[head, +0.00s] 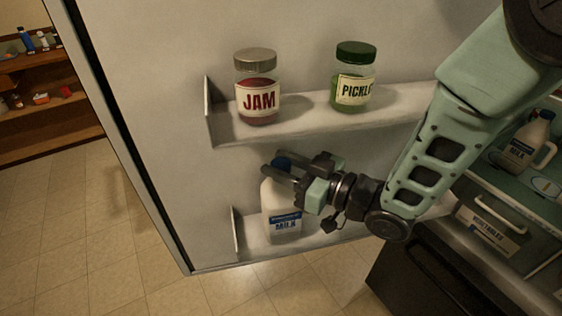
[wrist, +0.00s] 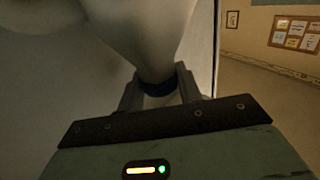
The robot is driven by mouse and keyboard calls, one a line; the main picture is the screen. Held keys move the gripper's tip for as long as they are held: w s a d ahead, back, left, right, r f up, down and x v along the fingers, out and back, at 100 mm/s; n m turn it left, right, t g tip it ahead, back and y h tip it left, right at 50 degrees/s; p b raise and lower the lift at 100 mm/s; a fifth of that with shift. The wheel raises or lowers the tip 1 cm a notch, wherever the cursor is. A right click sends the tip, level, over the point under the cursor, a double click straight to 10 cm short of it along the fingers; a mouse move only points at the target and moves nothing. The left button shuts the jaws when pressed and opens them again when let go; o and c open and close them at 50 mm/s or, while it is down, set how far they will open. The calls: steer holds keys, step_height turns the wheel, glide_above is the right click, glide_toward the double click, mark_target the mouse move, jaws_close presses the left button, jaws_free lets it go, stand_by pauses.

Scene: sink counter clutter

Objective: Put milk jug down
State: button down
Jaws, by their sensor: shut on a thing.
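A white milk jug (head: 284,212) with a blue cap and a blue MILK label is at the lower shelf (head: 268,250) of the open fridge door. My gripper (head: 274,170) is shut on the jug at its blue cap. The jug looks upright, and its base appears at the shelf; I cannot tell whether it bears on it. In the wrist view the blue cap (wrist: 158,88) sits between my two fingers (wrist: 159,92), with the pale jug body beyond it. My gripper hides part of the jug's top right.
On the door shelf above (head: 300,122) stand a jam jar (head: 257,90) and a pickle jar (head: 354,80). Another milk jug (head: 524,143) stands inside the fridge at right, above a drawer (head: 490,228). Tiled floor lies left of the door.

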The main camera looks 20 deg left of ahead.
steer(key=c, duration=1)
jaws_free()
steer(key=shift+o, duration=0.2)
steer(key=shift+r, duration=0.1)
